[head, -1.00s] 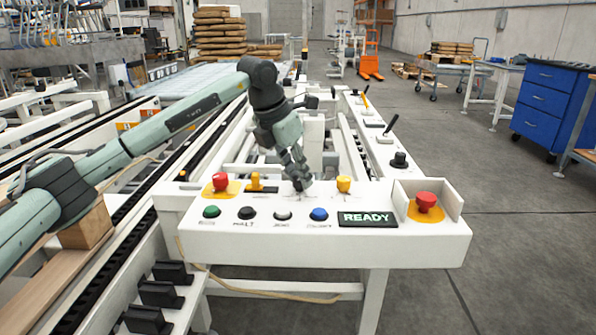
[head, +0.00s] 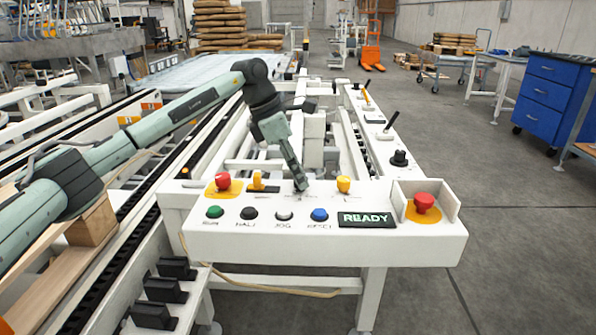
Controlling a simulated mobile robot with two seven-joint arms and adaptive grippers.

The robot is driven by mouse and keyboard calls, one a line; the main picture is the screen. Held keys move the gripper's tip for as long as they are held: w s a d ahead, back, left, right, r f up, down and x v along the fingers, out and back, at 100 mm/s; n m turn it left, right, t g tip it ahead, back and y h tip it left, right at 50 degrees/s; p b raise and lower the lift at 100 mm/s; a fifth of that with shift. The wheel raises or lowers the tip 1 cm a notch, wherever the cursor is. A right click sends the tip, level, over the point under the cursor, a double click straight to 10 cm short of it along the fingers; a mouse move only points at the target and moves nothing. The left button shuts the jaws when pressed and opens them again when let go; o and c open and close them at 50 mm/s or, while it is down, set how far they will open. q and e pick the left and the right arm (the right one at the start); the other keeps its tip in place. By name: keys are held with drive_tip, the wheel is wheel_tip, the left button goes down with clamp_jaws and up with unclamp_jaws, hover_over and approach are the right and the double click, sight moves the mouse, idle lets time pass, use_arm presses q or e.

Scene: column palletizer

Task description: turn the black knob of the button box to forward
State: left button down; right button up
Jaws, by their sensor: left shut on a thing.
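The white button box (head: 420,243) stands in front of me. A red mushroom button (head: 222,181) and two yellow controls (head: 257,181) (head: 344,185) show in its back row. My left gripper (head: 301,185) points down between the two yellow controls, with its fingertips at the panel. It is shut on the black knob, which the fingers hide almost wholly; its pointing direction cannot be read. The gripper appears narrow, seen nearly edge-on. My right gripper is not in view.
The front row holds green (head: 214,211), black (head: 249,213), white (head: 284,214) and blue (head: 319,214) buttons and a READY display (head: 366,219). A red button (head: 424,202) sits in a guard at right. Another black knob (head: 399,157) and levers stand behind.

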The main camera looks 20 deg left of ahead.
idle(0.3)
use_arm(q)
drive_tip(key=c, duration=1.2)
unclamp_jaws()
drive_tip(key=shift+r, duration=0.1)
drive_tip(key=v, duration=1.2)
